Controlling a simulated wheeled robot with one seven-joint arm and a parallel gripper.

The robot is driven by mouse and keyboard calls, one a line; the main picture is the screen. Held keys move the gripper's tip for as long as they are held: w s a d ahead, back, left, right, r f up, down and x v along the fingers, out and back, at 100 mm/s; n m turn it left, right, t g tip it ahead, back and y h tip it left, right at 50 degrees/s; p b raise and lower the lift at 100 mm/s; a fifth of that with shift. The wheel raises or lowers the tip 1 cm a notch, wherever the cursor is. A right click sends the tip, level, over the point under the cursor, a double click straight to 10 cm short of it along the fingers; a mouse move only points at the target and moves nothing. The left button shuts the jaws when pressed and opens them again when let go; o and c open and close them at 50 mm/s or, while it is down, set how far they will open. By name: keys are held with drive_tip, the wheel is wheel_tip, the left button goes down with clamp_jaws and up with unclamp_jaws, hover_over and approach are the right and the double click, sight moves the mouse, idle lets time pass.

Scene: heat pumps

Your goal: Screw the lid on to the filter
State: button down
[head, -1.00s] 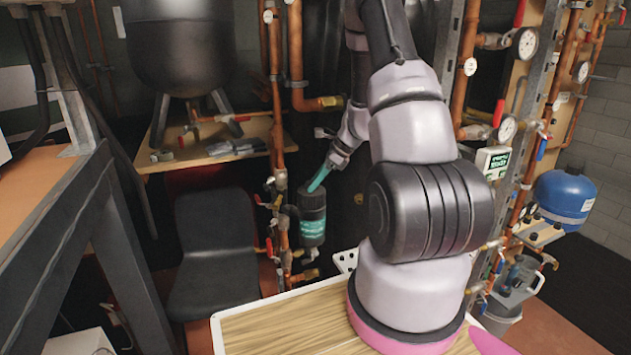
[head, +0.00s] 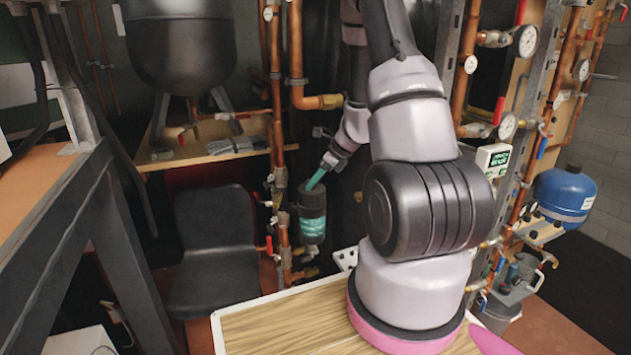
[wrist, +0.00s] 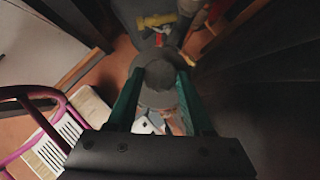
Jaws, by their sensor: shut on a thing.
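The filter (head: 312,222) is a dark cylinder with a teal label. It stands upright among the copper pipes, left of my arm in the head view. My gripper (head: 312,184) has teal fingers and reaches down to the filter's top from the upper right. In the wrist view, my gripper (wrist: 160,88) has its two teal fingers shut on the sides of a round dark grey lid (wrist: 160,74). The lid appears to be at the filter's top. Whether its thread is seated cannot be seen.
Copper pipes (head: 278,110) with valves run close beside the filter on its left. A black chair (head: 215,240) stands further left. A wooden board (head: 290,325) lies in front, under my arm. Gauges and a blue tank (head: 563,195) are on the right.

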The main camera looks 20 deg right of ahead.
drive_tip(key=shift+a+r+m+t+h, duration=0.1)
drive_tip(key=shift+a+m+t+h, duration=0.2)
drive_tip(key=shift+m, duration=0.5)
drive_tip(key=shift+d+m+t+h, duration=0.15)
drive_tip(key=shift+m+t+h, duration=0.3)
drive_tip(key=shift+m, duration=0.45)
drive_tip(key=shift+a+m+h, duration=0.25)
drive_tip(key=shift+m+h, duration=0.4)
drive_tip(key=shift+m, duration=0.15)
drive_tip(key=shift+d+m+t+h, duration=0.1)
drive_tip(key=shift+m+t+h, duration=0.25)
drive_tip(key=shift+m, duration=0.55)
drive_tip(key=shift+a+m+h, duration=0.3)
drive_tip(key=shift+m+h, duration=0.35)
drive_tip(key=shift+m, duration=0.35)
drive_tip(key=shift+d+m+h, duration=0.1)
drive_tip(key=shift+m+h, duration=0.3)
drive_tip(key=shift+m, duration=0.3)
